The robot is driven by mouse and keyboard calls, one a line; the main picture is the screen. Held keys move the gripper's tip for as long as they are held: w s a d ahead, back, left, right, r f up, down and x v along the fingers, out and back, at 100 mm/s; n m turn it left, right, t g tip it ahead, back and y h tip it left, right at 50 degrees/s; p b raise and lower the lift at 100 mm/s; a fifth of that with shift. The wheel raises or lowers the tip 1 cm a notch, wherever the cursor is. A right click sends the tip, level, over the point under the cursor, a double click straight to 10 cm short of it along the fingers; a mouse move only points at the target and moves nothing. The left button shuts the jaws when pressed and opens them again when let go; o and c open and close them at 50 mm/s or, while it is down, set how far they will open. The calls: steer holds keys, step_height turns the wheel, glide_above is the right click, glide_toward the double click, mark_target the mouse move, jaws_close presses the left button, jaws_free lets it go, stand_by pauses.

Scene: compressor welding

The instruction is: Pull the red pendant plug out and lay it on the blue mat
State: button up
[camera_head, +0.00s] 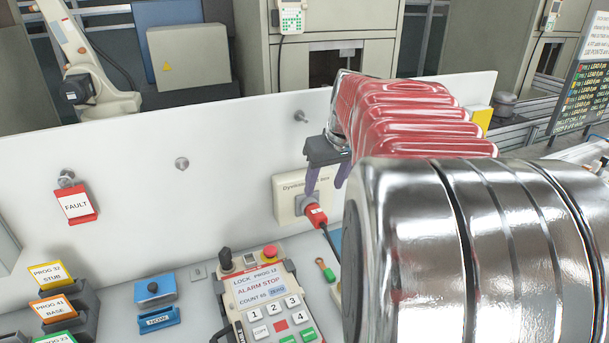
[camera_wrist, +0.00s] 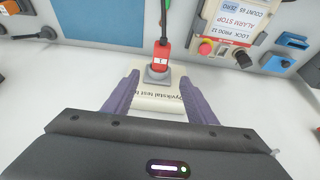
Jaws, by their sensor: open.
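The red pendant plug (camera_head: 317,215) sits in the grey socket of a cream test box (camera_head: 287,207) on the white wall, with a dark cable hanging from it. In the wrist view the plug (camera_wrist: 163,58) is seen upside down. My gripper (camera_head: 326,183) is open, its two purple fingers (camera_wrist: 158,80) spread to either side of the socket, just short of the plug and apart from it.
A pendant (camera_head: 263,300) with keys, a red stop button and a screen reading ALARM STOP lies on the bench. A blue block (camera_head: 154,288) and program card holders (camera_head: 52,305) stand left. A red FAULT tag (camera_head: 77,204) hangs on the wall.

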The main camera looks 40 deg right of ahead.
mark_target(317, 210)
steer(key=x, duration=1.2)
steer(key=shift+w+f, duration=0.15)
steer(key=shift+f, duration=0.15)
steer(key=shift+c, duration=0.3)
jaws_close()
steer(key=c, duration=0.6)
jaws_free()
jaws_close()
steer(key=shift+s, duration=0.35)
steer(key=shift+s+a, duration=0.2)
steer(key=shift+s, duration=0.5)
steer(key=shift+s+a, duration=0.25)
steer(key=shift+s, duration=0.5)
steer(key=shift+s+a, duration=0.2)
steer(key=shift+s, duration=0.5)
